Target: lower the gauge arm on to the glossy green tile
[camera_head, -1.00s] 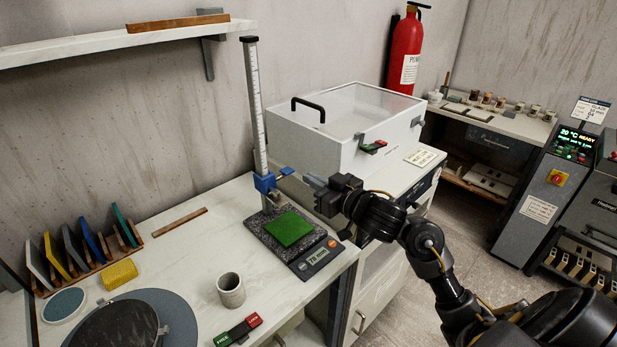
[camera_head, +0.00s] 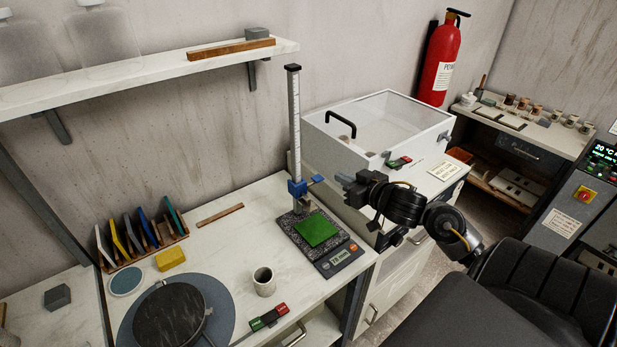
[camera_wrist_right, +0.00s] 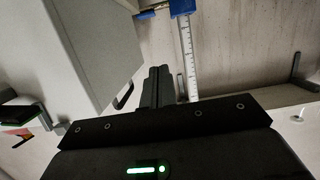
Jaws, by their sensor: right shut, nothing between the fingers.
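The glossy green tile (camera_head: 317,229) lies flat on the speckled stone base of the height gauge (camera_head: 294,228). A white graduated column (camera_head: 294,120) rises behind the tile. The blue gauge arm (camera_head: 297,188) sits on the column, raised clear above the tile, with a blue tip pointing right. My right gripper (camera_head: 342,180) is just right of that tip, shut and empty, with a small gap seeming to remain. In the right wrist view my closed fingers (camera_wrist_right: 160,85) point towards the column (camera_wrist_right: 188,55), and blue gauge parts (camera_wrist_right: 182,7) show at the top edge. My left gripper is not in view.
A white lidded box (camera_head: 375,140) stands close behind my right gripper. A grey cup (camera_head: 264,281), a red-green block (camera_head: 269,317) and a round dark plate (camera_head: 170,316) are on the bench. A shelf (camera_head: 130,72) hangs above. Bench left of the gauge is fairly clear.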

